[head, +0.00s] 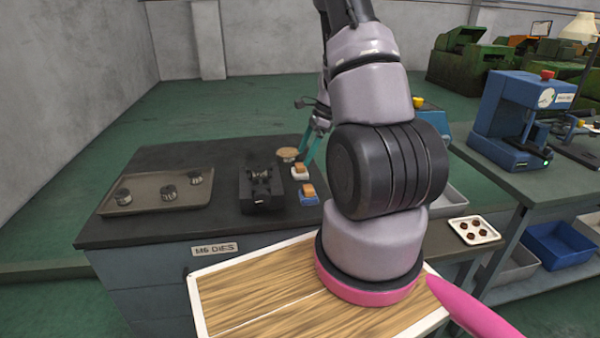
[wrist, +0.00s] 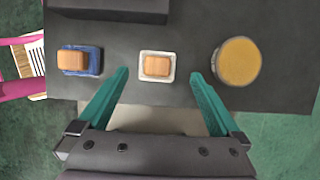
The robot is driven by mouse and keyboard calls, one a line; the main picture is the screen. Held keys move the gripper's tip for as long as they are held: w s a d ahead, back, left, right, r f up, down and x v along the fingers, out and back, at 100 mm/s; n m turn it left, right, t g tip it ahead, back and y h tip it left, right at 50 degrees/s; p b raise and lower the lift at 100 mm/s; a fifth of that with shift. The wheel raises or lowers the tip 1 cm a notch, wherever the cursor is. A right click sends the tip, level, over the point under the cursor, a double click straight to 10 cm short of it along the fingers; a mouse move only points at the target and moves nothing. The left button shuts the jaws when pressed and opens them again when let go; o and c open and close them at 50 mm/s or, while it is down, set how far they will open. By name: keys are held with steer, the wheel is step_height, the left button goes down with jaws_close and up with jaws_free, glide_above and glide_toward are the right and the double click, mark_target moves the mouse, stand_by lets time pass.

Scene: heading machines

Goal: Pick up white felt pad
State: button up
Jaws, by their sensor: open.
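The white felt pad (wrist: 157,79) looks like a small white square with a tan block (wrist: 157,65) on top. It lies on the dark bench top, and in the head view the white pad (head: 300,176) sits near the bench's right end. My gripper (wrist: 158,75) is open and empty, its teal fingers pointing toward the pad with one tip to each side of it in the wrist view. In the head view my gripper (head: 306,152) is at the bench's right edge, partly behind my arm. I cannot tell its exact height above the pad.
A similar blue pad (wrist: 95,60) with a tan block lies left of the white one. A round tan-topped tin (wrist: 238,61) stands to its right. A black fixture (head: 261,188) and a tray (head: 150,207) with several dark dies are on the bench (head: 220,160).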

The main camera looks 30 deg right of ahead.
mark_target(301, 164)
steer(key=shift+x, duration=2.8)
steer(key=shift+s, duration=0.2)
steer(key=c, duration=1.3)
step_height(301, 164, up, 10)
steer(key=shift+r, duration=0.1)
steer(key=o, duration=0.7)
steer(key=c, duration=0.5)
